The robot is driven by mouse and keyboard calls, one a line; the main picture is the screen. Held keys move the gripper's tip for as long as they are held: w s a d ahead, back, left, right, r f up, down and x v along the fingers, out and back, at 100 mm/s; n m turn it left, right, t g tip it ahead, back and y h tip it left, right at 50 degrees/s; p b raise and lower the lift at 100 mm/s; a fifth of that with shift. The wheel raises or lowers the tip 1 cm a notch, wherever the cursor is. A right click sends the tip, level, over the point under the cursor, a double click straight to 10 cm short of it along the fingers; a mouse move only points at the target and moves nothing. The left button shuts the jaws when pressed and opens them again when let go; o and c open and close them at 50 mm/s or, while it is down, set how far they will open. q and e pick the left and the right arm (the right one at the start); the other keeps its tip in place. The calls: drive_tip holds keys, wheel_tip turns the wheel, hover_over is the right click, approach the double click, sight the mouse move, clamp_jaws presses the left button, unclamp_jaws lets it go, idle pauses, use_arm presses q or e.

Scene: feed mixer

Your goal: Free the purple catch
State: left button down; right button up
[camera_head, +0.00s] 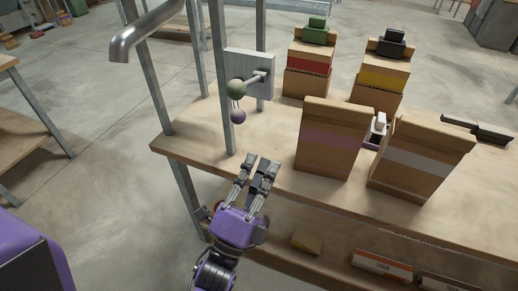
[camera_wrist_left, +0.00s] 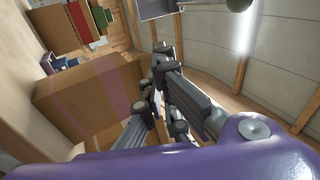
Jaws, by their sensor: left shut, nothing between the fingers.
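A purple ball (camera_head: 237,117) hangs on thin cords below a green ball (camera_head: 236,88). The green ball sits on the end of a metal rod that sticks out from a pale plate (camera_head: 248,72) on the rack posts. I cannot tell for sure whether the purple ball is the catch. My left gripper (camera_head: 261,163) is shut and empty, over the near edge of the wooden bench, below and nearer than the purple ball and apart from it. In the left wrist view its fingers (camera_wrist_left: 162,80) point up beside a cardboard box. My right gripper is not in view.
On the bench (camera_head: 185,140) stand a purple-banded box (camera_head: 333,140), a white-banded box (camera_head: 420,160), a red-banded box (camera_head: 308,68) and a yellow-banded box (camera_head: 383,78). Metal posts (camera_head: 222,90) rise by the plate. A spout (camera_head: 145,32) hangs upper left. Left of the boxes, the bench is clear.

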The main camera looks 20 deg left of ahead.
use_arm(q)
drive_tip(key=a+p+x, duration=0.1)
drive_tip(key=p+x, duration=0.1)
drive_tip(key=x, duration=0.7)
drive_tip(key=a, duration=0.1)
drive_tip(key=a+p, duration=0.1)
drive_tip(key=a, duration=0.1)
drive_tip(key=shift+s+f, duration=0.25)
drive_tip(key=shift+f, duration=0.15)
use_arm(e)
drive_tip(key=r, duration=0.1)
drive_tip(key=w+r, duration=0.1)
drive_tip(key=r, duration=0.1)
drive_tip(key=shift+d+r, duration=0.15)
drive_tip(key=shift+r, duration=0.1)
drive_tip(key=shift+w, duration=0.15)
use_arm(q)
drive_tip(key=shift+s+m, duration=0.1)
drive_tip(key=shift+m, duration=0.2)
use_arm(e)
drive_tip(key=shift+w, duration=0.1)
